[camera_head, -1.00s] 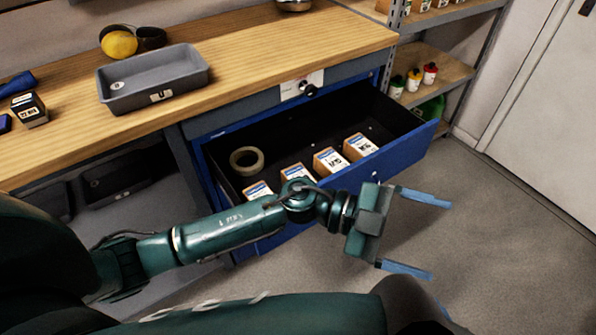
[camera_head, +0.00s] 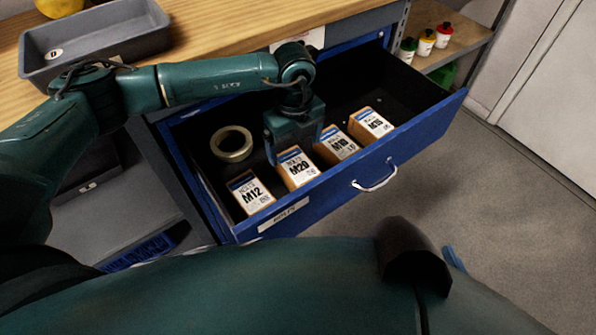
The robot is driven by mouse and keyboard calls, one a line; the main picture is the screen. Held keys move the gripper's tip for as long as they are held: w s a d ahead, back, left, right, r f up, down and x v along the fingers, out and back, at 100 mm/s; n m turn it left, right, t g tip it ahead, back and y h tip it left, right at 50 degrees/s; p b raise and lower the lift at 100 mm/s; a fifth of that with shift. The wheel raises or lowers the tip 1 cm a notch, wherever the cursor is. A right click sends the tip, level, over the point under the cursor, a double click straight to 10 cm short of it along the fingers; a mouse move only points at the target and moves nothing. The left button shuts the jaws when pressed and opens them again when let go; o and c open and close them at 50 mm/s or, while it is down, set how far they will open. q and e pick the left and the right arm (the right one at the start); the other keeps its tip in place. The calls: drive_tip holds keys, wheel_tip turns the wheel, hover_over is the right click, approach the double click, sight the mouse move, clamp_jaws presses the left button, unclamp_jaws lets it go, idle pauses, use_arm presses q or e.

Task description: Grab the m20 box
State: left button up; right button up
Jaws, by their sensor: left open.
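The M20 box (camera_head: 298,170) is a small brown carton with a white and blue label, standing in the open blue drawer (camera_head: 345,187). It is second from the left in a row of similar boxes. My left gripper (camera_head: 294,150) points down into the drawer, just behind and above the M20 box. Its fingers are apart, one near the box's left rear and one near its right rear. I cannot tell whether they touch it. Of my right gripper only a blue finger piece (camera_head: 453,258) shows at the lower right.
An M12 box (camera_head: 250,193) stands left of it, and two more boxes (camera_head: 336,146) (camera_head: 370,125) stand right. A tape roll (camera_head: 232,144) lies at the drawer's left. A grey tray (camera_head: 95,38) sits on the wooden bench (camera_head: 220,30). The floor at right is clear.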

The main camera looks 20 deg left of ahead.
sight(298, 165)
use_arm(q)
wheel_tip(298, 165, down, 5)
drive_tip(key=shift+r, duration=0.15)
drive_tip(key=f, duration=0.3)
drive_tip(key=f+b, duration=0.1)
drive_tip(key=f, duration=0.1)
drive_tip(key=shift+w+d+f, duration=0.1)
drive_tip(key=shift+d, duration=0.15)
drive_tip(key=shift+c, duration=0.6)
drive_tip(key=c, duration=1.3)
drive_tip(key=shift+o, duration=0.2)
